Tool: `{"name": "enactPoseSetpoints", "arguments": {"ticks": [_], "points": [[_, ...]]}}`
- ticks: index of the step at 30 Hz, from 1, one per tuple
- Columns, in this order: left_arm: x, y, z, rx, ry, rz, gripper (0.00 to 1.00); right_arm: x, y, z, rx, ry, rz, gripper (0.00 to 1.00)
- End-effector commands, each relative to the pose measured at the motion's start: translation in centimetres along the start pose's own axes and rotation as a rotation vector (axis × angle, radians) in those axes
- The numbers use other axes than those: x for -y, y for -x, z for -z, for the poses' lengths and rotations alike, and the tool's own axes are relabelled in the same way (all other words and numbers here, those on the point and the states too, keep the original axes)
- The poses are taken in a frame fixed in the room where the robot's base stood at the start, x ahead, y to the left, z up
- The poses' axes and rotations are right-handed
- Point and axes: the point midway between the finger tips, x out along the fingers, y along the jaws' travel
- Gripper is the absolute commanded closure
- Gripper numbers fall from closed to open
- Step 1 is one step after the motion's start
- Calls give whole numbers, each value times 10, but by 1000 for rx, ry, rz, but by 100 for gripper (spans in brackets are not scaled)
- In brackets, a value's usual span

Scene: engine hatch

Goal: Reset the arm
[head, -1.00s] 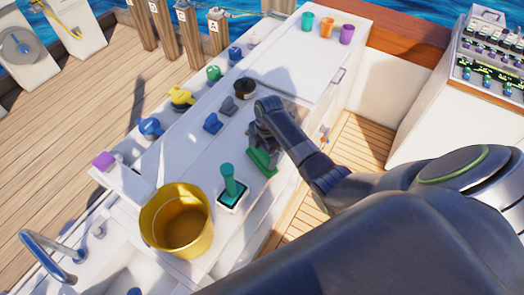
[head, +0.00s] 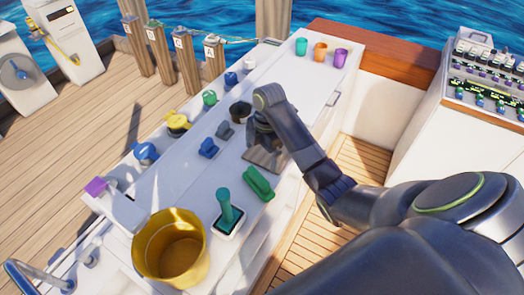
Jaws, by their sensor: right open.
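My right arm reaches in from the lower right. Its gripper (head: 264,150) points down over the white counter, just beyond a green handle (head: 259,183), and seems apart from it. The jaws are open, and I see nothing held; the fingertips are partly hidden by the wrist and a dark patch. A dark round pot-like item (head: 241,112) stands just left of the gripper. My left gripper is not in view.
A yellow bucket (head: 145,250) and a teal lever (head: 226,208) stand nearer on the counter (head: 285,85). Small blue, yellow and green fittings line its left side. Three cups (head: 320,51) stand at the far end. A control panel (head: 490,75) is at right.

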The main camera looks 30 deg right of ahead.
Motion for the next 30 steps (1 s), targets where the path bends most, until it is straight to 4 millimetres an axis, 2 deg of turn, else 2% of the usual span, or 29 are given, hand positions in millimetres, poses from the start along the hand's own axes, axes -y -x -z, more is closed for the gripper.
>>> {"name": "enactPoseSetpoints", "arguments": {"ticks": [6,22,26,30], "points": [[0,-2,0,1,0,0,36,0,12,0,-1,0,0,0],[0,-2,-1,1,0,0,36,3,10,0,1,-13,-1,0],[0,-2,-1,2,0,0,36,20,-6,0,13,-100,-15,0],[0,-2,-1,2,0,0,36,53,-31,-1,32,-286,-53,0]]}}
